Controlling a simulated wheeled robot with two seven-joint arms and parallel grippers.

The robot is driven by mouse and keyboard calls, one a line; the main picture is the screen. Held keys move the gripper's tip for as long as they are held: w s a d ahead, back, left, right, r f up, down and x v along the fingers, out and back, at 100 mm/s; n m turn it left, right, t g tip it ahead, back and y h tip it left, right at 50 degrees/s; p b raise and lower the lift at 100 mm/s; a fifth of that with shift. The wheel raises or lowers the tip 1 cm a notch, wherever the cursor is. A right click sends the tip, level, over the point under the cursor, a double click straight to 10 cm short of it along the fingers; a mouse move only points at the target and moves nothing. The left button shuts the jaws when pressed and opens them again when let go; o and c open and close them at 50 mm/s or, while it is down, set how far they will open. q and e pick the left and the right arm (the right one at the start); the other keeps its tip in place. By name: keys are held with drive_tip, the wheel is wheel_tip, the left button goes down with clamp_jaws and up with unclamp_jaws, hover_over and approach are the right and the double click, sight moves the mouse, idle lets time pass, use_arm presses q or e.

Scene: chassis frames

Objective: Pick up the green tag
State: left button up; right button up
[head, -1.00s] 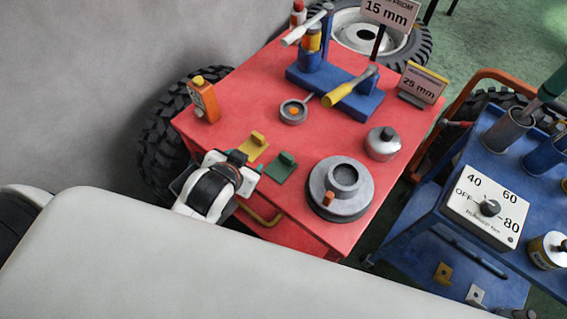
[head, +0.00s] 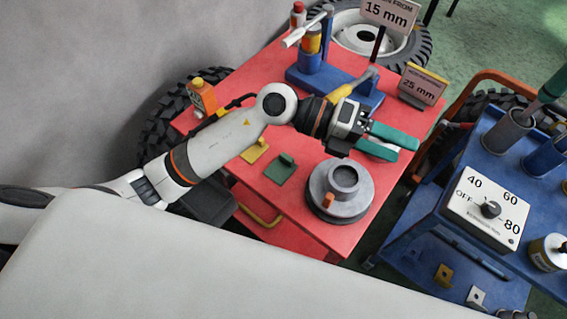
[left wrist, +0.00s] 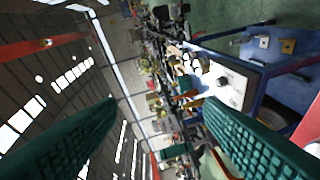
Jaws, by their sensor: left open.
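The green tag (head: 281,172) lies on the red tabletop near its front left, with a small raised grip on it. A similar yellow tag (head: 254,149) lies just to its left and a little farther back. My left gripper (head: 396,143) is held above the right part of the red table, its green fingers apart and pointing right. Nothing shows between the fingers in the left wrist view, where the green tag is not seen. My left gripper is apart from the green tag, up and to its right in the head view. My right gripper is not seen.
The red table (head: 235,185) also holds a grey round device (head: 341,190), an orange bottle (head: 202,95) and a blue tool rack (head: 362,98). A sign reading 25 mm (head: 423,85) stands at the right edge. A blue cart (head: 464,205) with a dial box stands at right.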

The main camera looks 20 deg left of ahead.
use_arm(q)
drive_tip(key=w+a+f+y, duration=0.1)
drive_tip(key=a+f+y, duration=0.1)
drive_tip(key=f+y, duration=0.1)
drive_tip(key=w+a+f+m+y, duration=0.1)
drive_tip(key=a+f+y, duration=0.2)
drive_tip(key=f, duration=0.1)
drive_tip(key=w+a+f+m+y, duration=0.1)
drive_tip(key=a+f+y, duration=0.2)
drive_tip(key=shift+w+f+y, duration=0.15)
drive_tip(key=shift+w+y, duration=0.05)
drive_tip(key=shift+y, duration=0.1)
drive_tip(key=w+a+f+n+y, duration=0.1)
drive_tip(key=w+a+y, duration=0.3)
drive_tip(key=a+y, duration=0.5)
drive_tip(key=h+p, duration=0.2)
hover_over(287, 157)
drive_tip(key=shift+t, duration=0.3)
drive_tip(key=f, duration=0.6)
drive_tip(key=shift+w+f, duration=0.25)
drive_tip(key=shift+f, duration=0.1)
drive_tip(key=f, duration=0.1)
drive_tip(key=f+p, duration=0.1)
drive_tip(key=f, duration=0.2)
drive_tip(key=shift+s+f, duration=0.25)
drive_tip(key=shift+f, duration=0.5)
drive_tip(key=shift+c, duration=0.3)
drive_tip(key=c, duration=1)
